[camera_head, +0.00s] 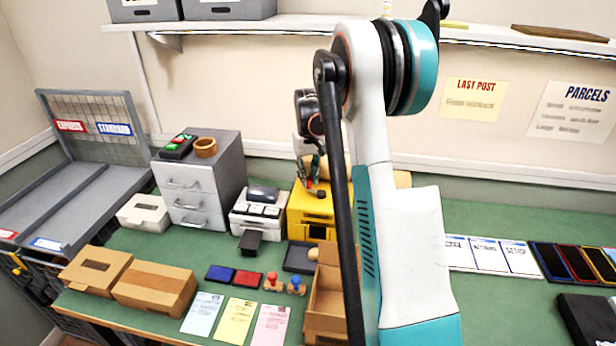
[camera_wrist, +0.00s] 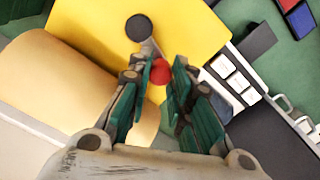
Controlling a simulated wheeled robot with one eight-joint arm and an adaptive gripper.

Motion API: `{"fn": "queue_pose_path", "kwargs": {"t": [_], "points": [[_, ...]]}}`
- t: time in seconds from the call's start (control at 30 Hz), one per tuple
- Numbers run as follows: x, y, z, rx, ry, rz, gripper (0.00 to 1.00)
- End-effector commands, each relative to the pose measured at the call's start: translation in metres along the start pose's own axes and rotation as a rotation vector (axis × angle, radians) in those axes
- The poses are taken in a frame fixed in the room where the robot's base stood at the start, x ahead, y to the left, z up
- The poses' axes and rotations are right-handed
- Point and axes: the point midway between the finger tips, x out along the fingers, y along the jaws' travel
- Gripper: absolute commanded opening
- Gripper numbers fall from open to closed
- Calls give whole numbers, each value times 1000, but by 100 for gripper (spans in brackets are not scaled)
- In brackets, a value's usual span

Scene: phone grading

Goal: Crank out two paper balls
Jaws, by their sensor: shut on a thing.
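The yellow paper machine (camera_head: 298,218) stands on the green table, partly hidden behind my arm. It also shows in the wrist view (camera_wrist: 90,30), where its crank (camera_wrist: 139,28) has a dark hub, a short arm and a red knob (camera_wrist: 158,73). My gripper (camera_wrist: 161,76) is shut on the red knob, with a green-lined finger on each side. In the head view my gripper (camera_head: 312,180) is at the machine's top. A tan paper roll (camera_wrist: 70,85) lies beside the machine. A pale ball (camera_head: 313,253) lies at the dark tray (camera_head: 296,258) in front, partly hidden.
A white printer-like device (camera_head: 256,217) stands left of the machine, with a grey drawer unit (camera_head: 193,202) beyond. My arm hides the table centre.

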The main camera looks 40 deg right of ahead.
Motion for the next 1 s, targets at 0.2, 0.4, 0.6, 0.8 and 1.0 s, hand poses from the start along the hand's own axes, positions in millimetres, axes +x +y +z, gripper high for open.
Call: {"fn": "queue_pose_path", "kwargs": {"t": [0.2, 0.4, 0.6, 0.8, 1.0], "points": [[0, 0, 0, 6, 0, 0, 0], [0, 0, 0, 5, 0, 0, 0], [0, 0, 0, 5, 0, 0, 41], [0, 0, 0, 5, 0, 0, 41], [-14, 0, 0, 5, 0, 0, 41]]}}
